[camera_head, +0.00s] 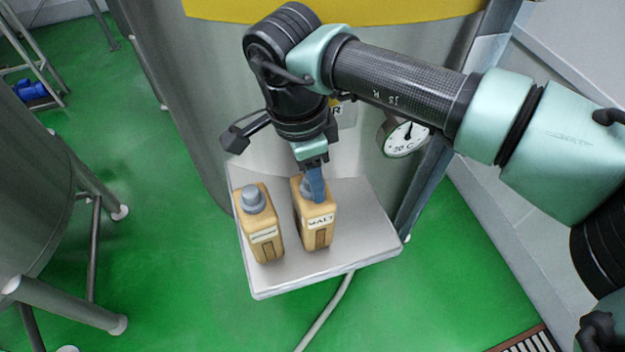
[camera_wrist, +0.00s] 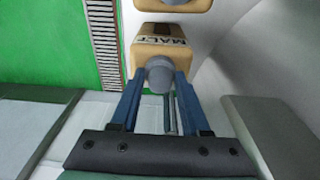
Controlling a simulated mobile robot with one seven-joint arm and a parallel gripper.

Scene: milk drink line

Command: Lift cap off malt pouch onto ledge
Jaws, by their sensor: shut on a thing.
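The malt pouch (camera_head: 318,230) is a tan box-shaped pack with a MALT label, standing upright on a white ledge (camera_head: 360,235). My gripper (camera_head: 315,190) is over its top, with blue fingers pointing down. In the wrist view, my gripper (camera_wrist: 160,82) has its two blue fingers on either side of the grey cap (camera_wrist: 160,72), shut on it. The cap sits at the top of the malt pouch (camera_wrist: 162,50); I cannot tell whether it is still seated. In the head view the fingers hide most of the cap.
A second tan pouch (camera_head: 262,235) with a grey cap (camera_head: 253,198) stands close on the left of the malt pouch. A steel tank with a dial gauge (camera_head: 405,138) rises behind the ledge. The ledge's right part is bare.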

